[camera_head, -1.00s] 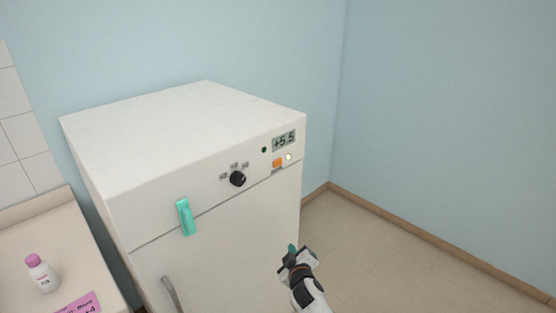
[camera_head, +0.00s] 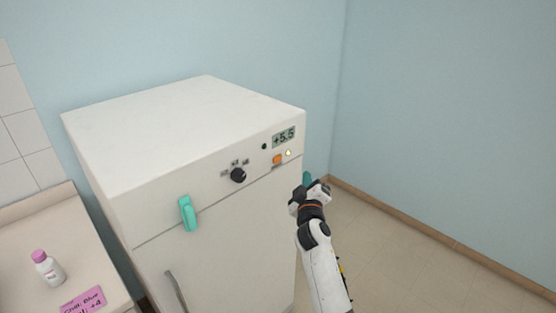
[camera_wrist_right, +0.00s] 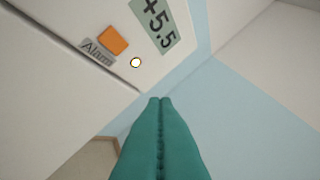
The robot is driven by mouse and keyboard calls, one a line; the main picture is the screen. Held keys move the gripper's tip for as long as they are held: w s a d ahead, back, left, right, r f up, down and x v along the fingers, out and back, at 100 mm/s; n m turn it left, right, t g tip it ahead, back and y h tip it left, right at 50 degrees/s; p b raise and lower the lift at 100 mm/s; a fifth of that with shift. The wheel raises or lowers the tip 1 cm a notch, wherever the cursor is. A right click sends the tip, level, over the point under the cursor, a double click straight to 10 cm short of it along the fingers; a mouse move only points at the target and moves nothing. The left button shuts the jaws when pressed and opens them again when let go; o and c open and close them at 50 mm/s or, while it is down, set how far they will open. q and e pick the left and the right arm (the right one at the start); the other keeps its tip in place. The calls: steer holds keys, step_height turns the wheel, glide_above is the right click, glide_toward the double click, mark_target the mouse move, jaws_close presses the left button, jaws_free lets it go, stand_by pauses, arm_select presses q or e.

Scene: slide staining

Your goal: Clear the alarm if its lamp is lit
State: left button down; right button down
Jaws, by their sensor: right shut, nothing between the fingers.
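The white fridge (camera_head: 215,215) has a front panel with an orange button (camera_head: 277,160), a small lamp (camera_head: 288,153) and a display (camera_head: 284,137) reading +5.5. The lamp looks bright, pale white-yellow. In the right wrist view the orange button (camera_wrist_right: 113,40) sits beside an "Alarm" label (camera_wrist_right: 97,51), and the lamp (camera_wrist_right: 136,62) shows a bright centre in a dark rim. My right gripper (camera_head: 308,180) is shut and empty, its teal fingers (camera_wrist_right: 161,130) together. It is to the right of and below the button, apart from the panel. My left gripper is not in view.
A black knob (camera_head: 238,176) and a teal clip-like piece (camera_head: 188,213) stick out from the fridge front. A metal door handle (camera_head: 176,291) is below. A counter (camera_head: 30,225) at left holds a pink-capped bottle (camera_head: 48,267) and a pink note (camera_head: 83,301). Floor at right is clear.

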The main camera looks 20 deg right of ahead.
mark_target(277, 159)
steer(key=shift+w, duration=0.15)
steer(key=w+a+b, duration=0.3)
steer(key=w+b, duration=0.3)
steer(key=w, duration=0.2)
stand_by(2.0)
steer(key=shift+w+a+f+b, duration=0.1)
steer(key=shift+w+b, duration=0.2)
steer(key=shift+b, duration=0.2)
steer(key=shift+w, duration=0.1)
